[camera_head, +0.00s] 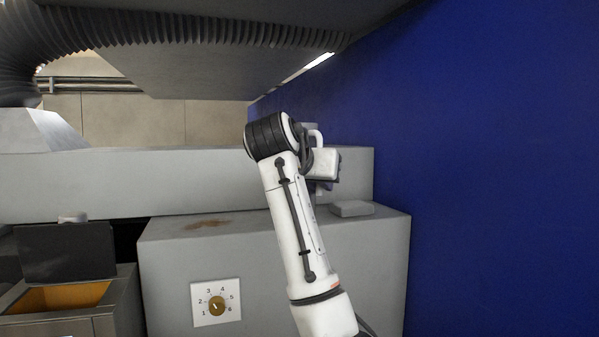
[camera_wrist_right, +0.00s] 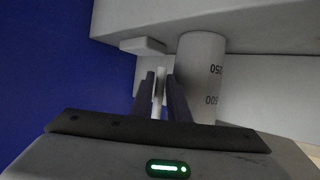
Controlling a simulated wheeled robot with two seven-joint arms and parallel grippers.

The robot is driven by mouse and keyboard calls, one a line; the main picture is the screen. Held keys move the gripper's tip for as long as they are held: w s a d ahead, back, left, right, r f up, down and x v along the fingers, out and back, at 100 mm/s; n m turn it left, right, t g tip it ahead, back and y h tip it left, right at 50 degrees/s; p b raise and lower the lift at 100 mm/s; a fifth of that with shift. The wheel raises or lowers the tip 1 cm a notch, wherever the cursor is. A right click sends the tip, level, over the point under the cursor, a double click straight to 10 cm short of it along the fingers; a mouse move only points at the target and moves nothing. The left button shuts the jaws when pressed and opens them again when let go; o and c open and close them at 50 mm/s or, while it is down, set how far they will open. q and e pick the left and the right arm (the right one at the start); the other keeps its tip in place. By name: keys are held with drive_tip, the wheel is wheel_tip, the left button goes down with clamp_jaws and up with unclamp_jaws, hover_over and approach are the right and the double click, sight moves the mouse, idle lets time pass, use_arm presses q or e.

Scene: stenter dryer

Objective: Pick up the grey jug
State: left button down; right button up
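The grey jug (camera_wrist_right: 203,75) is a pale grey cylinder with dark printed marks, shown upside down in the right wrist view. A narrow light upright bar, apparently its handle (camera_wrist_right: 160,84), stands beside its body. My right gripper (camera_wrist_right: 160,78) is open, with its two dark fingers on either side of this bar and gaps seemingly left. In the head view, my right wrist and gripper (camera_head: 322,184) are over the back of the grey cabinet top and hide most or all of the jug. My left gripper is in neither view.
The grey cabinet (camera_head: 355,245) carries a numbered dial (camera_head: 217,305), a brown stain (camera_head: 206,223) and a small grey block (camera_head: 352,208). A blue wall (camera_head: 500,180) closes the right side. An open bin (camera_head: 62,297) stands at left. A ribbed duct (camera_head: 190,28) hangs above.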

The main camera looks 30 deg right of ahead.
clamp_jaws()
idle(1.3)
drive_tip(key=shift+r, duration=0.15)
